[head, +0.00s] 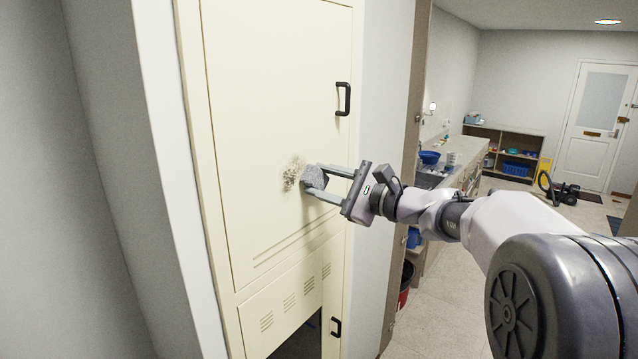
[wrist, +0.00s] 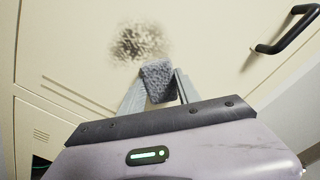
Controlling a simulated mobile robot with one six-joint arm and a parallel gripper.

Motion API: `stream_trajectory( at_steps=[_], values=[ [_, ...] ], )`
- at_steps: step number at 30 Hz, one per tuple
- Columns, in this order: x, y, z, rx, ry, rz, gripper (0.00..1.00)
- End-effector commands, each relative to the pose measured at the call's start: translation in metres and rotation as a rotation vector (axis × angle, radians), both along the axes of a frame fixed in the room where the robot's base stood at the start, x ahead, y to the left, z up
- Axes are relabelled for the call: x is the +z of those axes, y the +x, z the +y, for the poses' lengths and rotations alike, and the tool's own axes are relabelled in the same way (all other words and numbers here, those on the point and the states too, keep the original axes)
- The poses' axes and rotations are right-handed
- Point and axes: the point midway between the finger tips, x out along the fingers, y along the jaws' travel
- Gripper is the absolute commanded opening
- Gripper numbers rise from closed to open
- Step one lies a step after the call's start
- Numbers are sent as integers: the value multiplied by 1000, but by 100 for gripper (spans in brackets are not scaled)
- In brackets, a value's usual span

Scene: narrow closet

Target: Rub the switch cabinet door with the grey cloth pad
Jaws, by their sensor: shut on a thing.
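The cream switch cabinet door (head: 270,110) stands upright in front of me, with a black handle (head: 343,99) near its right edge. A dark speckled smudge (head: 293,173) marks the door; it also shows in the wrist view (wrist: 140,42). My gripper (head: 318,184) is shut on the grey cloth pad (head: 314,177). In the wrist view the pad (wrist: 158,80) sits between the fingertips, just below the smudge. The pad is close to the door, beside the smudge's right side in the head view. I cannot tell whether it touches the door.
A lower vented panel (head: 290,305) with a small black handle (head: 336,327) is under the door, with a dark opening below. A grey wall is at left.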

Motion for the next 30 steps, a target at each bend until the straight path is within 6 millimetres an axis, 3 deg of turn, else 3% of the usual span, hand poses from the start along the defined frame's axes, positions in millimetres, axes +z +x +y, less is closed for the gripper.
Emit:
stream_trajectory(
  at_steps=[4,30],
  values=[
    [15,0,2,2,1,-3,7],
    [12,-63,50,2,2,-1,7]
  ],
)
